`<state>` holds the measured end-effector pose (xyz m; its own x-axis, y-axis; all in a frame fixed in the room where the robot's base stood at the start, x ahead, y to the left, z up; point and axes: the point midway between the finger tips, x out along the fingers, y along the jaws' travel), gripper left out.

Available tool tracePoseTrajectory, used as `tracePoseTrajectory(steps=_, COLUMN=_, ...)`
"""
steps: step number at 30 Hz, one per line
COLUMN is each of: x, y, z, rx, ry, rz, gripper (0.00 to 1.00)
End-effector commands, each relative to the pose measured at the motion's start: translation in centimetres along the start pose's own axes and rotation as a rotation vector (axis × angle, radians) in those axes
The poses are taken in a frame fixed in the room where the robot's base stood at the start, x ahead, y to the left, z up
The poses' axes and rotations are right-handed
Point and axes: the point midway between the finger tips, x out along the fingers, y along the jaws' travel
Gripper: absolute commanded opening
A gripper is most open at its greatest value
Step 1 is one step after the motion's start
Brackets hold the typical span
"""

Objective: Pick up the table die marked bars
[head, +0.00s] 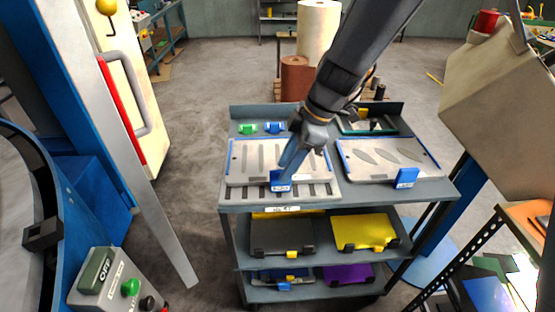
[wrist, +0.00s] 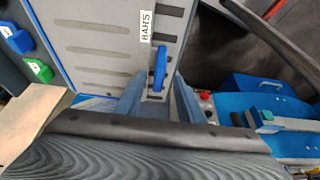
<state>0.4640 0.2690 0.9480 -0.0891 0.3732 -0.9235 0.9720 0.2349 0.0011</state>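The bars die (head: 240,165) is a light grey plate with bar-shaped slots, lying on the left of the cart's top. A blue tab (head: 281,181) stands at its front edge. In the wrist view the plate (wrist: 105,45) carries a white label reading BARS, beside the blue tab (wrist: 160,68). My gripper (head: 284,172) reaches down over the plate's front edge at the tab. In the wrist view its two fingers (wrist: 158,108) are apart, with the tab in line with the gap between them. I cannot tell whether they touch it.
A second die with leaf shapes (head: 365,160) and a blue tab lies to the right on the same cart top. Green (head: 246,129) and blue (head: 274,128) small pieces sit behind. Dark (head: 270,236), yellow (head: 352,230) and purple (head: 345,275) dies fill lower shelves. A control box (head: 115,283) stands front left.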

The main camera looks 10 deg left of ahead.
Motion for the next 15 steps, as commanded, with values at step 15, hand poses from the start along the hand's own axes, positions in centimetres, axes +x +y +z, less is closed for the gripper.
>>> tracePoseTrajectory(steps=15, x=4.4, y=0.1, z=0.1, rx=0.001, ry=-0.001, rz=-0.001, gripper=0.35)
